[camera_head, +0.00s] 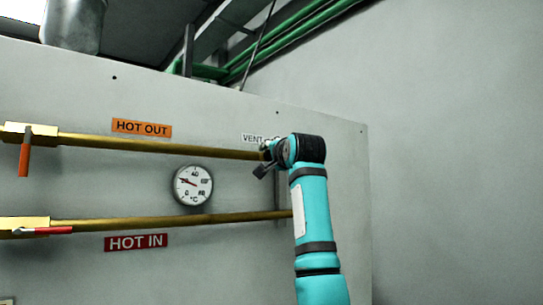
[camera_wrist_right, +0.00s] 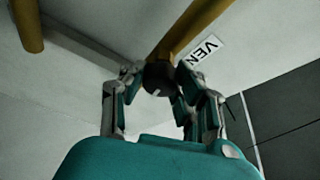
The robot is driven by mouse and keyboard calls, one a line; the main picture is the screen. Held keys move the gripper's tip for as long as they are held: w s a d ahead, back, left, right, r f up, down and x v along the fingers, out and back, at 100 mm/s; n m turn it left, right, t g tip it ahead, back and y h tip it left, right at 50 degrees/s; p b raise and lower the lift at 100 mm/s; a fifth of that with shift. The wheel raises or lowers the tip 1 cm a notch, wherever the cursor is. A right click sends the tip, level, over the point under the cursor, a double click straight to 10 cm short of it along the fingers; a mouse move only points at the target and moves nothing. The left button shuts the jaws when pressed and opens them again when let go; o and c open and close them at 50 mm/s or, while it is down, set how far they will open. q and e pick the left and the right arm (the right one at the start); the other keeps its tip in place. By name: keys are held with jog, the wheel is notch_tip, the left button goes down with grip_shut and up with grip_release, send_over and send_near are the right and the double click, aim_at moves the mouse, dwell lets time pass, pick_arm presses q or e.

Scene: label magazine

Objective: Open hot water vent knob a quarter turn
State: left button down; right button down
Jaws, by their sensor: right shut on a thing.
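The vent knob (camera_wrist_right: 160,76) is a dark round knob at the end of the upper brass pipe, beside the VENT label (camera_wrist_right: 206,47), in the right wrist view. My right gripper (camera_wrist_right: 158,84) has its fingers on both sides of the knob and is shut on it. In the head view my right gripper (camera_head: 268,157) is at the right end of the upper brass pipe (camera_head: 160,146), just below the VENT label (camera_head: 252,138). My right wrist hides most of the knob there. My left gripper is not in view.
The grey panel carries a HOT OUT label (camera_head: 141,128), a round gauge (camera_head: 192,185), a lower brass pipe (camera_head: 150,221) and a HOT IN label (camera_head: 136,242). A red-orange lever (camera_head: 25,160) hangs down at the upper left; a red lever (camera_head: 52,230) lies level below. Free room lies right of the panel.

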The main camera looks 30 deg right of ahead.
jog(key=c, duration=0.9)
grip_release()
jog(key=shift+c, duration=0.2)
jog(key=v, duration=1.2)
